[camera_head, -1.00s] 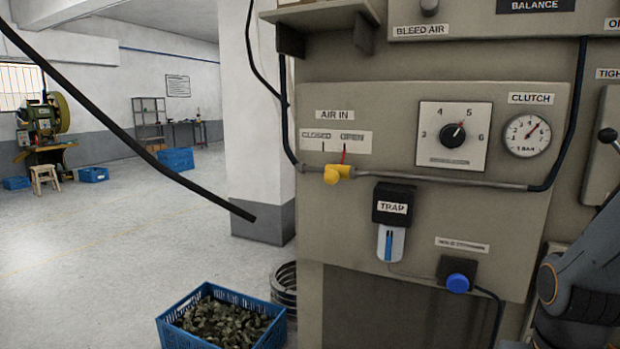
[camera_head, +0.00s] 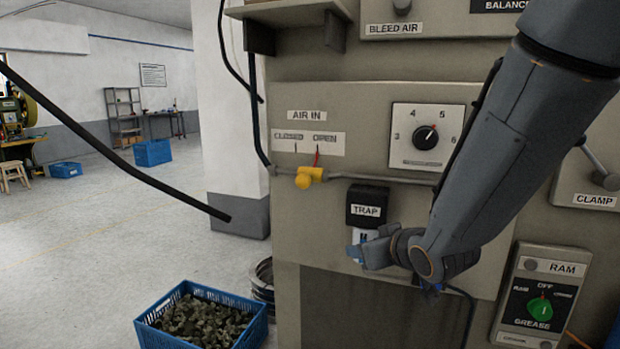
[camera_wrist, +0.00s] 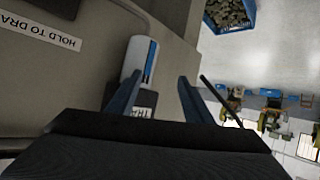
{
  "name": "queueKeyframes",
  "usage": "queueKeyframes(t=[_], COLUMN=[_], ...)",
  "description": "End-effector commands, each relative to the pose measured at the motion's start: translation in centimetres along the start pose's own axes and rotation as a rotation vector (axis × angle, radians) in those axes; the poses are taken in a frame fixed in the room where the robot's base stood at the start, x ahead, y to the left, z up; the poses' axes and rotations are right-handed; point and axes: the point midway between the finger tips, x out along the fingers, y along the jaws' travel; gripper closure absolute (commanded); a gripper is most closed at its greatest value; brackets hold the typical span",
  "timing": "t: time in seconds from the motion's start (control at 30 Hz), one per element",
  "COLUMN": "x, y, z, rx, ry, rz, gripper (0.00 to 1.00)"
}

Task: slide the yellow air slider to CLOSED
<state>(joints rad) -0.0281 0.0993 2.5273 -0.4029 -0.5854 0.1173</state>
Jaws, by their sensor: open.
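The yellow air slider (camera_head: 308,177) sits on the grey pipe under the AIR IN label plate (camera_head: 310,143). Its red pointer (camera_head: 317,157) stands beneath OPEN, at the right of the plate; CLOSED is at the left. My gripper (camera_head: 354,252) is below and to the right of the slider, in front of the trap's lower part, apart from the slider. In the wrist view my gripper's two fingers (camera_wrist: 157,92) are spread with nothing held between them. The slider cannot be made out in the wrist view.
The black TRAP unit (camera_head: 367,205) juts out just above my gripper; its white, blue-striped bowl (camera_wrist: 138,60) shows in the wrist view. A dial (camera_head: 426,136) is at the upper right. A blue crate (camera_head: 205,316) stands on the floor. The space left of the panel is open.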

Motion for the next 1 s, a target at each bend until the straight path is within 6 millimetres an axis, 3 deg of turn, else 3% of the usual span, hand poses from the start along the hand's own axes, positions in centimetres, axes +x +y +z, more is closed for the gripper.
queueKeyframes(t=[0.03, 0.1, 0.3, 0.53, 1.0], x=[-0.2, -0.7, -3.0, -3.4, 1.9], y=[-0.9, -2.4, -5.7, -7.0, -8.6], z=[-2.5, -5.6, -11.3, -13.3, -16.3], rx=[-0.017, -0.038, -0.064, -0.068, -0.068], ry=[0.086, 0.207, 0.444, 0.520, 0.519], rz=[-0.035, -0.089, -0.215, -0.262, -0.259], gripper=[0.54, 0.54, 0.54, 0.54, 0.54])
